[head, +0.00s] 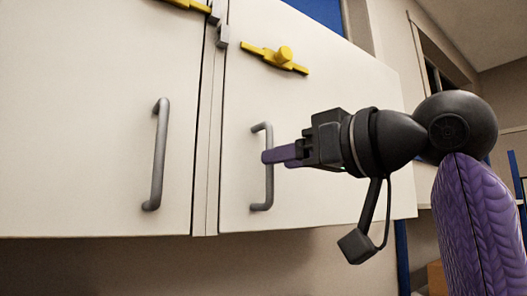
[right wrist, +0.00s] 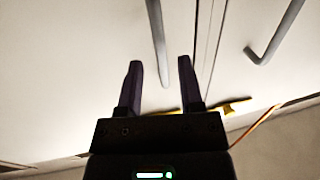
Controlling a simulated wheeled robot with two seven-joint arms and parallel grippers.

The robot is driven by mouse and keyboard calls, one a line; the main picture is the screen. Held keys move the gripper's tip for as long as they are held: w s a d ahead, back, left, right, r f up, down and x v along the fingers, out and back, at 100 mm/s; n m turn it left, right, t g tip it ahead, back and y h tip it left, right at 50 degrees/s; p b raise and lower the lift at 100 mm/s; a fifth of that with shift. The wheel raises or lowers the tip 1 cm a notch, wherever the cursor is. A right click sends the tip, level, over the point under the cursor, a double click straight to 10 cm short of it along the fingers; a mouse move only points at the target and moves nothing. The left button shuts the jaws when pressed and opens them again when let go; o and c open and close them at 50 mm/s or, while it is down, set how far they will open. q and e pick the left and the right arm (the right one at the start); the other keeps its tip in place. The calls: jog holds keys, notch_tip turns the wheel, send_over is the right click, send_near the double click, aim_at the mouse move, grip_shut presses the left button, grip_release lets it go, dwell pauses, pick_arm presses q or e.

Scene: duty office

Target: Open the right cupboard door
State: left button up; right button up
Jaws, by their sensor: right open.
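The right cupboard door (head: 330,130) is a white panel, shut, with a grey vertical bar handle (head: 269,190) near its left edge. My right gripper (head: 266,156) is at the middle of this handle in the head view, its purple fingers overlapping the bar. In the right wrist view the open fingers (right wrist: 160,60) stand apart, with the right door's handle (right wrist: 154,25) showing in line with the gap between them. I cannot tell whether either finger touches the bar. My left gripper is not in view.
The left cupboard door (head: 90,110) is shut beside it, with its own grey handle (head: 157,155). A yellow latch-like piece (head: 275,57) sits on the right door above the handle. Bare wall (head: 290,265) shows below the cupboard.

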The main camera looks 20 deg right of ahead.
aim_at(270, 196)
jog(key=x, duration=0.2)
jog(key=shift+w+a+r+p, duration=0.1)
jog(key=shift+w+a+p, duration=0.2)
jog(key=shift+a+p, duration=0.05)
jog(key=shift+w, duration=0.25)
grip_shut()
dwell(0.9)
